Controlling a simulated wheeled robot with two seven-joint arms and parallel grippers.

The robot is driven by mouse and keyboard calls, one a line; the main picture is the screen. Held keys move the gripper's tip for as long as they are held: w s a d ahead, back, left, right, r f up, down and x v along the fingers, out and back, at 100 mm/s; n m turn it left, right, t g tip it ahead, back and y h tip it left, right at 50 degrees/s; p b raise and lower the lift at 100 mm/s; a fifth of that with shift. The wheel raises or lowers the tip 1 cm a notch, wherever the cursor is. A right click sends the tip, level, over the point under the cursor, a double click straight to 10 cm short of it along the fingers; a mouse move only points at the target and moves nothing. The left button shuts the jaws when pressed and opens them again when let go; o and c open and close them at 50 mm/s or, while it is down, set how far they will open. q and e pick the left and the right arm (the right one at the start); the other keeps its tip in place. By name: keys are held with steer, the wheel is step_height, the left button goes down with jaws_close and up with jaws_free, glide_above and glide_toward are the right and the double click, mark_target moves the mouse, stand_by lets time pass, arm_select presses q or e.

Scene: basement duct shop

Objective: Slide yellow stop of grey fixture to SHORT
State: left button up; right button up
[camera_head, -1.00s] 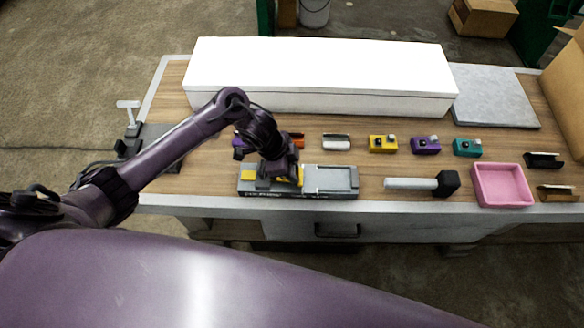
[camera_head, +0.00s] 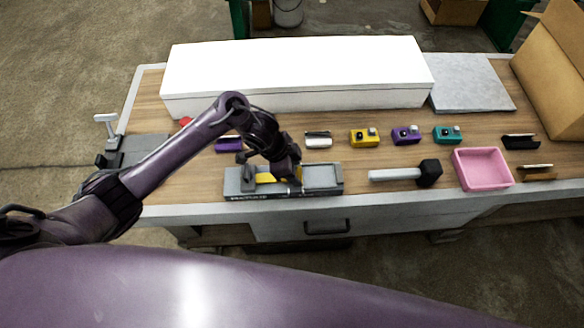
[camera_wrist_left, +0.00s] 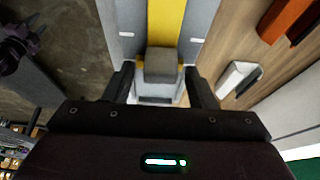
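The grey fixture (camera_head: 322,176) lies near the table's front edge in the head view, with a flat grey plate at its right end. Yellow (camera_head: 265,178) shows on it beside my left gripper (camera_head: 290,178), which is over the fixture and partly hides it. In the left wrist view a yellow strip (camera_wrist_left: 166,22) runs along the fixture to a grey block (camera_wrist_left: 160,65). The left gripper's fingers (camera_wrist_left: 161,88) are apart, one on each side of this block, with gaps visible. The SHORT mark cannot be read. My right gripper is not in view.
Behind the fixture stand a long white box (camera_head: 300,80) and small yellow (camera_head: 364,138), purple (camera_head: 406,135) and teal (camera_head: 447,135) devices. A black-headed mallet (camera_head: 400,175) and pink tray (camera_head: 483,170) lie to the right.

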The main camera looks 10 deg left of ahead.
arm_select(q)
steer(key=shift+a, duration=0.1)
steer(key=shift+a+r, duration=0.25)
steer(key=shift+r, duration=0.25)
steer(key=v, duration=0.6)
steer(key=shift+r, duration=0.35)
steer(key=shift+s, duration=0.1)
